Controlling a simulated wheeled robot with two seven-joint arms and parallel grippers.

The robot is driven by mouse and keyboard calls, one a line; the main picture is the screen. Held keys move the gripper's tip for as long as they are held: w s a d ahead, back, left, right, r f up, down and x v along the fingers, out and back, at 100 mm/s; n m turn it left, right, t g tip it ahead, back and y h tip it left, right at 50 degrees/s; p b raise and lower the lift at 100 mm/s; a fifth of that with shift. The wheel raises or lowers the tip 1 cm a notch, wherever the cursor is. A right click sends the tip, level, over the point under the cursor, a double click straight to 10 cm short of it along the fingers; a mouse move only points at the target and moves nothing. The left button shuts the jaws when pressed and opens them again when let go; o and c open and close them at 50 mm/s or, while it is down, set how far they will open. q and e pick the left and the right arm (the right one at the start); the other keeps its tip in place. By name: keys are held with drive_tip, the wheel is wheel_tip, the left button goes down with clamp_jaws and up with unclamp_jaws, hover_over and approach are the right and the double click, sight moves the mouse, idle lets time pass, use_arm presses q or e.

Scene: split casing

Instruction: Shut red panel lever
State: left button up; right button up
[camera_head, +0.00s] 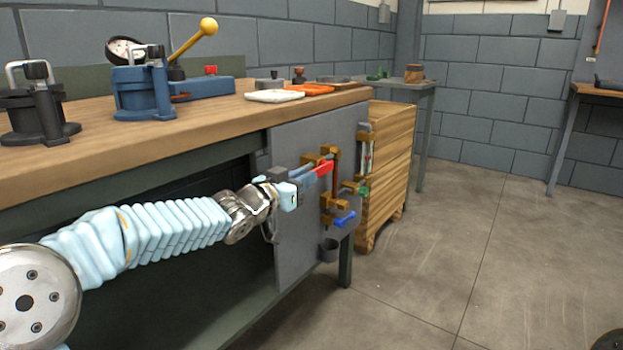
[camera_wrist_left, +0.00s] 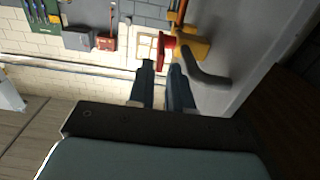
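The red panel lever (camera_head: 324,168) sits on a brass-coloured fitting on the grey panel (camera_head: 290,225) at the bench's end. In the left wrist view the red lever (camera_wrist_left: 165,46) is just beyond and partly between the fingertips. My left gripper (camera_head: 312,174) reaches in from the left, its fingertips close to the lever. In the left wrist view its two dark fingers (camera_wrist_left: 162,72) stand apart with a narrow gap. I cannot tell whether either finger touches the lever. My right gripper is not in view.
A blue lever (camera_head: 345,218) and a green handle (camera_head: 361,189) are on fittings close by on the panel. A wooden crate (camera_head: 388,170) stands behind the panel. The floor (camera_head: 480,260) to the right is clear.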

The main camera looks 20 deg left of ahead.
sight(318, 170)
use_arm(q)
drive_tip(key=shift+x, duration=1.65)
drive_tip(key=shift+c, duration=0.3)
clamp_jaws()
